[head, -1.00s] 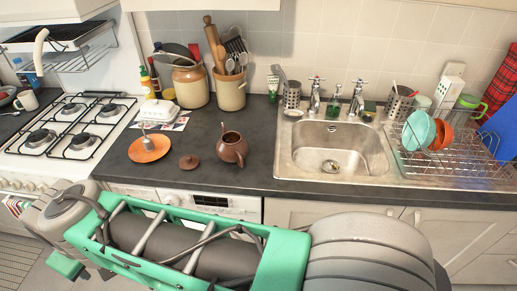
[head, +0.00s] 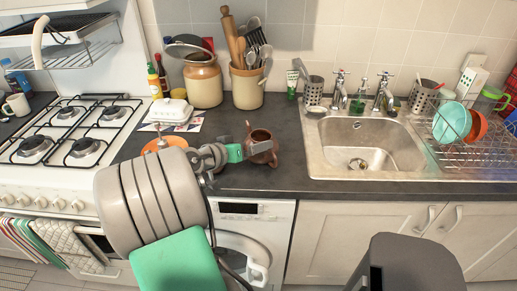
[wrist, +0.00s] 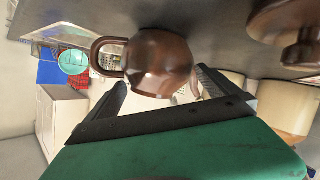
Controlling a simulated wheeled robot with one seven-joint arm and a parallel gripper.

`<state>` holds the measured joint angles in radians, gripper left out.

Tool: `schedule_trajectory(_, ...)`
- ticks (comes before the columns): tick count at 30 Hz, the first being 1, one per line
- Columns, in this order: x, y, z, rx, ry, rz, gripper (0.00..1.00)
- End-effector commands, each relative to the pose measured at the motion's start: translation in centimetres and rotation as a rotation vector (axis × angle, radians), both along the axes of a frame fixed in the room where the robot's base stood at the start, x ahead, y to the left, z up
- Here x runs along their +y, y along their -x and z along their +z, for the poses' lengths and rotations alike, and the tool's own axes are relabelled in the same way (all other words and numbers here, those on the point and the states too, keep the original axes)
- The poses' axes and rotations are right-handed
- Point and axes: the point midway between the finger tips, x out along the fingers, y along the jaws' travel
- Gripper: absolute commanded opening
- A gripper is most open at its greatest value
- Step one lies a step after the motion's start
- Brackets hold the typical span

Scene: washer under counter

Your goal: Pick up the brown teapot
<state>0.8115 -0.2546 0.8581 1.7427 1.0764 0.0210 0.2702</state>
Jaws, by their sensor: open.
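The brown teapot (head: 263,149) stands on the dark counter left of the sink, its lid off and its top open. It also shows in the wrist view (wrist: 158,62), upside down in the picture, with its handle (wrist: 107,57) to the left. My gripper (head: 238,152) is at the teapot's left side in the head view. In the wrist view my gripper (wrist: 162,90) is open, with one finger on either side of the teapot's body and a gap showing. The brown lid (wrist: 290,30) lies on the counter at the right of the wrist view; my arm hides it in the head view.
The sink (head: 365,145) is right of the teapot. Behind stand a utensil crock (head: 247,88) and another crock (head: 203,82). A white butter dish (head: 170,111) and a partly hidden orange plate (head: 152,147) are to the left, beside the gas hob (head: 68,135).

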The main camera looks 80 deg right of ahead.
Motion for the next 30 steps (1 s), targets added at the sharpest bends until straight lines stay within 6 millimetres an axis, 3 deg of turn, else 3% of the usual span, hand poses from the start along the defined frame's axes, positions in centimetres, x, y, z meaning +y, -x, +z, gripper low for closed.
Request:
schedule_trajectory(5, -2.3, 1.3, -1.0, 0.0, -0.002, -0.003, 1.0)
schedule_trajectory(12, -2.5, 1.2, -1.2, -0.001, -0.003, 0.001, 0.99)
schedule_trajectory(30, -2.5, 1.2, -1.1, -0.001, -0.003, 0.001, 0.5)
